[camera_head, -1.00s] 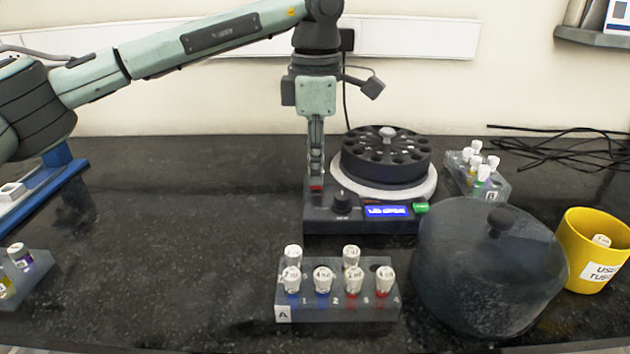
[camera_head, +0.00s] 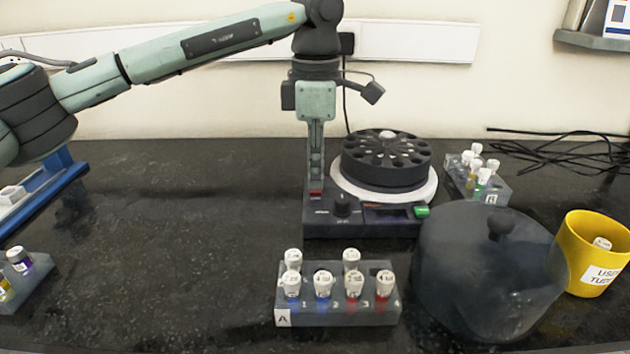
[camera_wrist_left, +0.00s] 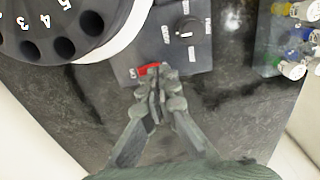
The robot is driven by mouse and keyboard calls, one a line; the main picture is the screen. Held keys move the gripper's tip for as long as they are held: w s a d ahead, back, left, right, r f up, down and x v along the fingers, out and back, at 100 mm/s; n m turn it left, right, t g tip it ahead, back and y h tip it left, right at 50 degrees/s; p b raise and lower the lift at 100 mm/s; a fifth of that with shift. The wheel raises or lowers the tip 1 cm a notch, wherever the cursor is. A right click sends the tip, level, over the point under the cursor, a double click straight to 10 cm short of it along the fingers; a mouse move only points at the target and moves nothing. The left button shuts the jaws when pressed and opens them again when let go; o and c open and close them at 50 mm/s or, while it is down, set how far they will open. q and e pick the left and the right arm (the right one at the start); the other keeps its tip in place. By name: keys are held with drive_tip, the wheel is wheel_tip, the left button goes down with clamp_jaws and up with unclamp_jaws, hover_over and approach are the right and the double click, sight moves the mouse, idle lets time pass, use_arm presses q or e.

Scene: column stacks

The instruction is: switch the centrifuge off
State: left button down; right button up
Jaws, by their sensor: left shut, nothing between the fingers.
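The centrifuge (camera_head: 318,226) stands in the middle of the black bench, its round dark rotor (camera_head: 386,160) uncovered. Its display (camera_head: 386,215) is dark. A red switch (camera_head: 316,192) sits at the left of its body, and it also shows in the left wrist view (camera_wrist_left: 148,69). My left gripper (camera_head: 315,180) is shut and empty, pointing down with its fingertips (camera_wrist_left: 154,78) at the red switch. Whether they touch it I cannot tell. A black knob (camera_head: 342,204) and a green button (camera_head: 421,211) are on the front panel. My right gripper is not in view.
Tube rack A (camera_head: 335,314) stands in front of the centrifuge. The dark domed lid (camera_head: 480,280) lies to its right, beside a yellow cup (camera_head: 585,265). Rack B (camera_head: 491,189) and black cables (camera_head: 550,150) are behind.

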sight(316, 192)
use_arm(q)
drive_tip(key=shift+r+p, duration=1.15)
drive_tip(key=shift+r, duration=0.95)
